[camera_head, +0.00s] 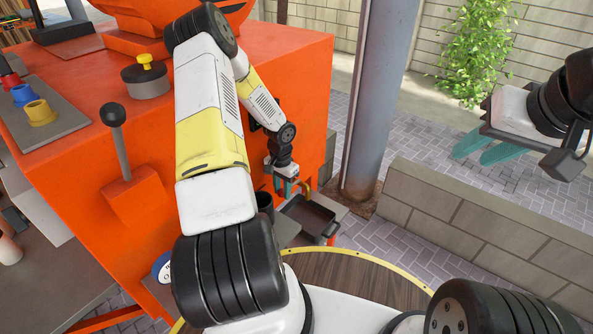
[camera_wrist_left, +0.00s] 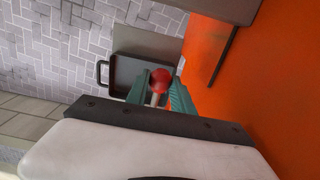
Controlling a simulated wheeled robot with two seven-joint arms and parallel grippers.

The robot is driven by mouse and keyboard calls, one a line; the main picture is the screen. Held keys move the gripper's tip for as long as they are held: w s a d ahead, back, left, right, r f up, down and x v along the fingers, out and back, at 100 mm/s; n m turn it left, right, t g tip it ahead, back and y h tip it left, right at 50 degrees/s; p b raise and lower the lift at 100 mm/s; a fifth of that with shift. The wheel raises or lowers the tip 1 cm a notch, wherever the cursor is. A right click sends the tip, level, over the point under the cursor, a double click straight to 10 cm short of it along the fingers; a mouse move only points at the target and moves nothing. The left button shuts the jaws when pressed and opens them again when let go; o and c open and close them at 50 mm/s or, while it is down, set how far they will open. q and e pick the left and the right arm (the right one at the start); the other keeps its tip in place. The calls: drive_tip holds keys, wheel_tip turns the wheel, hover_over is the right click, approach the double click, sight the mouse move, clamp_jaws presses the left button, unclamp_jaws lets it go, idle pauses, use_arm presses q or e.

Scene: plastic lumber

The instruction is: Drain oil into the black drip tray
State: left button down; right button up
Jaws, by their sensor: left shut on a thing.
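The black drip tray (camera_head: 308,216) sits on a grey shelf at the foot of the orange machine. In the left wrist view the tray (camera_wrist_left: 125,74) lies below and beyond my fingers, its loop handle at the left. My left gripper (camera_head: 287,190) is beside the machine's side, just above and left of the tray. In the left wrist view its teal fingers (camera_wrist_left: 160,88) are shut on a red ball knob (camera_wrist_left: 160,77) with a pale stem. A brass-coloured spout (camera_head: 305,187) shows beside the fingers. My right gripper (camera_head: 470,157) is open and empty at the right. No oil flow is visible.
The orange machine (camera_head: 120,80) fills the left, with a black-knobbed lever (camera_head: 113,115) on it. A dark cup (camera_head: 265,202) stands left of the tray. A grey post (camera_head: 375,100) and low block wall (camera_head: 470,225) stand to the right.

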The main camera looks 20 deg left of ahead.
idle(0.5)
use_arm(q)
drive_tip(key=shift+s+d+n, duration=0.2)
drive_tip(key=shift+d+n, duration=2.15)
drive_tip(key=shift+n, duration=0.45)
drive_tip(key=c, duration=1.1)
unclamp_jaws()
